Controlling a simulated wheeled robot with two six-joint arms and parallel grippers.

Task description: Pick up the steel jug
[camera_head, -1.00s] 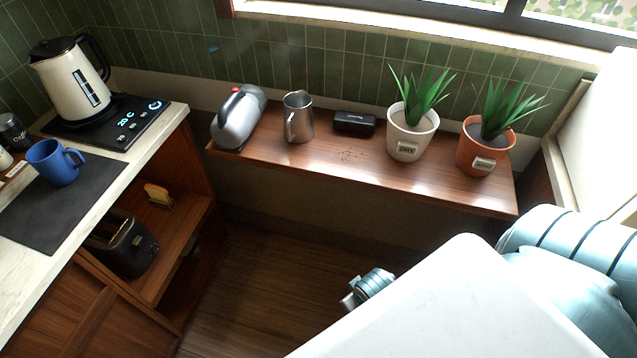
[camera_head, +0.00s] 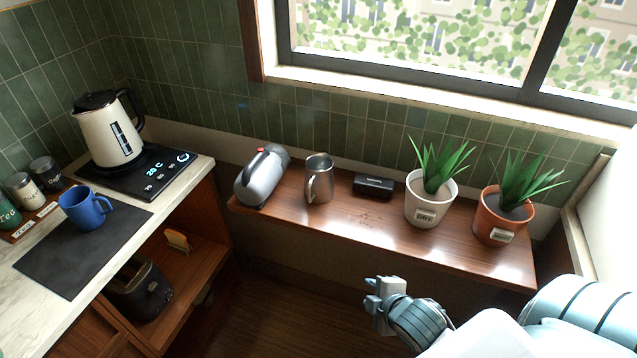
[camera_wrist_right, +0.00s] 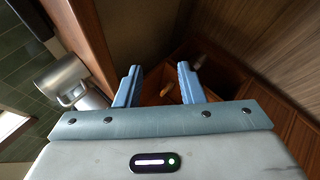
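The steel jug (camera_head: 320,181) stands upright on the brown wooden shelf (camera_head: 345,218) under the window, with its handle toward the front left. My right gripper (camera_head: 374,296) is in front of the shelf, to the right of the jug and apart from it. In the right wrist view the two blue fingers of my right gripper (camera_wrist_right: 158,84) are spread with nothing between them. My left gripper is not in view.
A grey canister with a red-marked top (camera_head: 262,178) lies left of the jug. A black box (camera_head: 374,186), a white plant pot (camera_head: 428,205) and an orange pot (camera_head: 500,220) stand to its right. The counter at left holds a kettle (camera_head: 112,135) and blue mug (camera_head: 84,208).

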